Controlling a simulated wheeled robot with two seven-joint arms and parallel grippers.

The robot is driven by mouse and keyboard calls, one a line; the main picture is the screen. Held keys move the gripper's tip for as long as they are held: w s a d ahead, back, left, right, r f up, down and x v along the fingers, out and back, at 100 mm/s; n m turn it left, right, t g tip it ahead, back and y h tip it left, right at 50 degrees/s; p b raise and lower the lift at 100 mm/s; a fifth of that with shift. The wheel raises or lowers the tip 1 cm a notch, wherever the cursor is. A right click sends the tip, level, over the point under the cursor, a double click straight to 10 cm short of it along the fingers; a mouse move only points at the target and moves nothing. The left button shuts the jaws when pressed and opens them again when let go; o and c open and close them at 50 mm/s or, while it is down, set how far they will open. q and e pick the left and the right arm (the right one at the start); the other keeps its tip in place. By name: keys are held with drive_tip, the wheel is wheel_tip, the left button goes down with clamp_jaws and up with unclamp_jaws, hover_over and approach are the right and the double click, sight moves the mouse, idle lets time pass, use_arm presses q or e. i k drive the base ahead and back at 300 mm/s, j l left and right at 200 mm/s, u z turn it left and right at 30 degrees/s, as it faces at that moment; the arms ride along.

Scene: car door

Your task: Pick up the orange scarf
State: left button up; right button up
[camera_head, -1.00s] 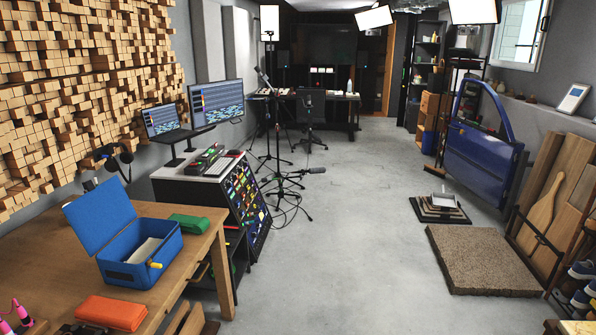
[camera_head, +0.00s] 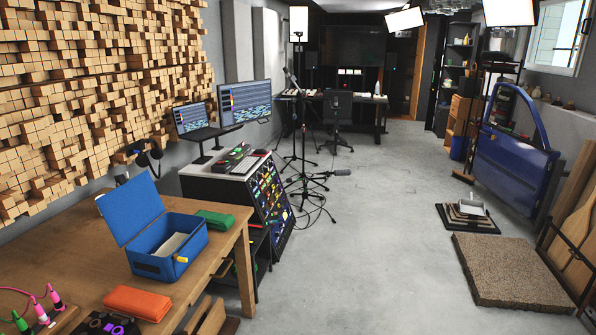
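An orange folded scarf (camera_head: 137,303) lies flat on the wooden table (camera_head: 208,262) at the lower left, close to the table's right edge. It sits in front of an open blue box (camera_head: 166,251) whose lid is tilted up. A green folded cloth (camera_head: 215,220) lies behind the box. Neither of my grippers shows in this view.
Several pink and green plugs (camera_head: 45,305) and a dark device (camera_head: 108,323) stand left of and in front of the scarf. A brown mat (camera_head: 512,270) and a blue car door (camera_head: 512,165) are at the right.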

sight(151, 307)
drive_tip(key=u, duration=1.3)
drive_tip(key=l+z, duration=0.1)
drive_tip(key=l, duration=0.1)
